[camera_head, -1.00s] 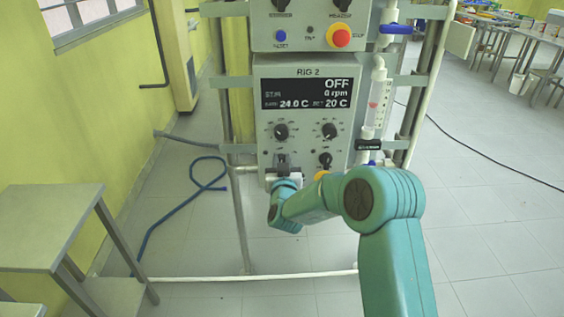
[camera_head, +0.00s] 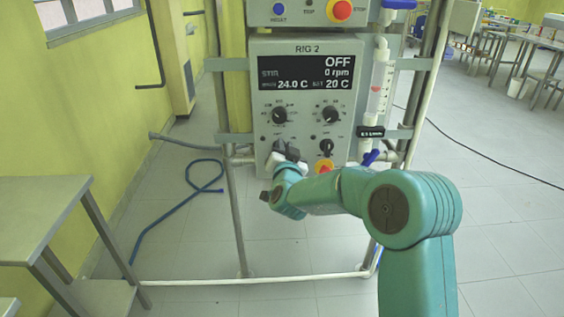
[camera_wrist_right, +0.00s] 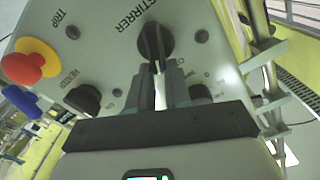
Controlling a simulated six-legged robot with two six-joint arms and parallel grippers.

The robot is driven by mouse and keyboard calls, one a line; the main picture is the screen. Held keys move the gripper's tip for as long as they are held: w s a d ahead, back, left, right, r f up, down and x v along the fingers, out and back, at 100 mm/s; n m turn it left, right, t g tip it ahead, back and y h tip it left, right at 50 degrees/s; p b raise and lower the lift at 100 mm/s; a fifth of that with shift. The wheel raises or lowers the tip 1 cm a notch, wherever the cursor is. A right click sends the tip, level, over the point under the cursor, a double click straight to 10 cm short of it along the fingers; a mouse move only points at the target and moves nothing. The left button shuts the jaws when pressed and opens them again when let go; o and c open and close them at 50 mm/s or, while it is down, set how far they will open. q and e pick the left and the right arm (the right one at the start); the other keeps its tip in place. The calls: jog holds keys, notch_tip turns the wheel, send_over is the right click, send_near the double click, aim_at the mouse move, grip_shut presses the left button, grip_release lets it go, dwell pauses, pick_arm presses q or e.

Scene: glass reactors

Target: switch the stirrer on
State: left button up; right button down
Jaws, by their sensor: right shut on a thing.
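The RIG 2 control panel (camera_head: 300,95) stands in front of me. Its display (camera_head: 305,72) reads OFF, 0 rpm, 24.0 C and 20 C. The black stirrer knob (camera_wrist_right: 154,38), under the label STIRRER, shows in the right wrist view. My right gripper (camera_wrist_right: 160,72) is shut on this knob, with its fingertips at the ridge. In the head view my right gripper (camera_head: 286,152) is at the panel's lower left and largely hides the knob. My left gripper is not in view.
Two dials (camera_head: 330,114) sit above, and a small black knob (camera_head: 326,147) is right of my gripper. A syringe-like tube (camera_head: 379,85) stands right of the panel. A grey table (camera_head: 45,210) stands left.

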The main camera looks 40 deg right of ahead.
jog(key=shift+s+d+f+m+b, duration=0.1)
jog(key=shift+d+f+m+b, duration=0.05)
jog(key=shift+m+b, duration=1.15)
jog(key=shift+s+d+f+m+b, duration=0.15)
jog(key=shift+m+b, duration=0.8)
jog(key=shift+b, duration=0.6)
jog(key=shift+d+f+m+b, duration=0.15)
jog(key=shift+m+b, duration=1)
jog(key=shift+b, duration=0.25)
jog(key=c, duration=1.1)
grip_release()
jog(key=shift+o, duration=0.2)
jog(key=v, duration=1.6)
